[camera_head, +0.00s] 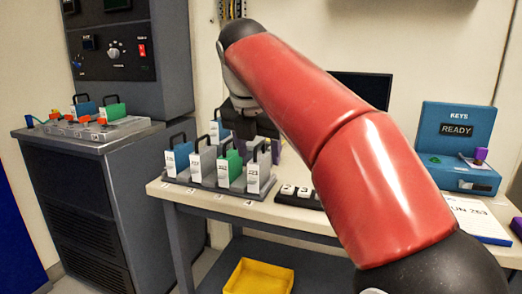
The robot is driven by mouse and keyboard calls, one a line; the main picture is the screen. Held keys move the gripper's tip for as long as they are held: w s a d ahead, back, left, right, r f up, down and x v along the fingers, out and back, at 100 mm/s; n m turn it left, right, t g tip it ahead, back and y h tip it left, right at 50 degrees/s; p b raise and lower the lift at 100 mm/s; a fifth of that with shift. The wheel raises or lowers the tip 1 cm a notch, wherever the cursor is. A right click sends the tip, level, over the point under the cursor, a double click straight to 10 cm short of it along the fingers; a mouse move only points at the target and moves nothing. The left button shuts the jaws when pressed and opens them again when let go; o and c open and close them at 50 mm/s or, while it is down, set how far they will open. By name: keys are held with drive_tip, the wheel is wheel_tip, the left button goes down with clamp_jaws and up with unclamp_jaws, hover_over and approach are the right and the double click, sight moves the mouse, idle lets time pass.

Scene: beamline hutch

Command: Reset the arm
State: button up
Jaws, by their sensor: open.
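My red arm reaches from the lower right up to the upper middle, bends at a dark joint and drops down to my gripper (241,127). My gripper is dark and small in this view, partly hidden by the arm. It hangs just above a rack (218,183) of handled blocks on the bench. It is open. I cannot make out whether its fingers touch any block. The rack holds several blocks with black handles and white labels, among them a blue block (170,161) and a green block (236,166).
The rack stands on a bench (180,192) with a yellow bin (259,277) below. A blue KEYS case (456,130) reading READY is at right. A dark monitor (365,88) stands behind my arm. Left, a grey cabinet (88,205) carries a tray (96,131) with coloured blocks.

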drive_tip(key=s+d+f+m, duration=0.8)
drive_tip(key=s+f+m, duration=0.3)
drive_tip(key=m, duration=0.4)
drive_tip(key=s+d+f+m+t+y, duration=0.1)
drive_tip(key=s+d+f+m, duration=0.7)
drive_tip(key=m, duration=0.8)
drive_tip(key=s+f, duration=0.3)
drive_tip(key=f, duration=0.2)
drive_tip(key=shift+s+f, duration=0.3)
drive_tip(key=shift+s, duration=0.1)
drive_tip(key=shift+c, duration=0.4)
